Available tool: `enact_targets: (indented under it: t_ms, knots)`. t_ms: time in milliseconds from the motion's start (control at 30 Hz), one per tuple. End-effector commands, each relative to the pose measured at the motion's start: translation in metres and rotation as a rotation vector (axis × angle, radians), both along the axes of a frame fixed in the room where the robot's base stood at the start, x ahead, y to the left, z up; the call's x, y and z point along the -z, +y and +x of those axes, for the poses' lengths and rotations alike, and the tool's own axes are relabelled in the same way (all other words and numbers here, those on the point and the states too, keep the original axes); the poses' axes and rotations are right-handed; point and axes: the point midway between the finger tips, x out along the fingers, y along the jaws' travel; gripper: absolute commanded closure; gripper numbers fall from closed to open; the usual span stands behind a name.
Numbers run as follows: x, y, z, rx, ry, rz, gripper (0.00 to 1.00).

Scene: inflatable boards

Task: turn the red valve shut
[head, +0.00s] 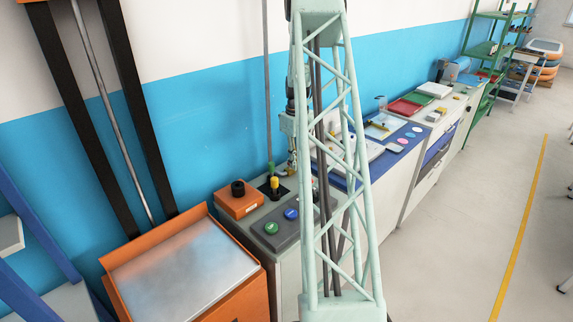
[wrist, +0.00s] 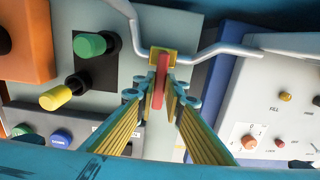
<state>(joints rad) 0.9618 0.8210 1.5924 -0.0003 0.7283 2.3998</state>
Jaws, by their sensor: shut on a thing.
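The red valve handle (wrist: 160,77) shows edge-on in the wrist view as a narrow red bar. It stands at a yellow fitting (wrist: 171,57) on a grey pipe (wrist: 215,52). My gripper (wrist: 161,93), with yellow ribbed fingers and teal joints, is shut on the red handle, one finger on each side. The handle's far end and its turning angle are hard to tell from this view. In the head view the handle and fingertips cannot be made out behind my pale green lattice structure.
Green (wrist: 90,45) and yellow (wrist: 56,97) knobs stand left of the valve. An orange box with a black knob (head: 238,188) is beside them. A white control panel (wrist: 272,110) lies to the right. A metal-topped orange cart (head: 187,278) stands at front left.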

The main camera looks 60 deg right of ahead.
Motion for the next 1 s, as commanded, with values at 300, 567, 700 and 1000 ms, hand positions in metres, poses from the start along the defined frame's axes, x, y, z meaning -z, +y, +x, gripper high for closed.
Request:
enact_targets:
  t_ms: [300, 567, 700, 1000]
  knots:
    - [-0.0001, -0.0045, -0.007, 0.029, 0.0, 0.001, 1.0]
    - [-0.0001, -0.0041, -0.0068, 0.028, 0.0, 0.001, 0.87]
    - [-0.0001, -0.0042, -0.0068, 0.027, 0.0, 0.001, 0.76]
    - [-0.0004, -0.0044, -0.0067, 0.026, 0.0, 0.0, 0.76]
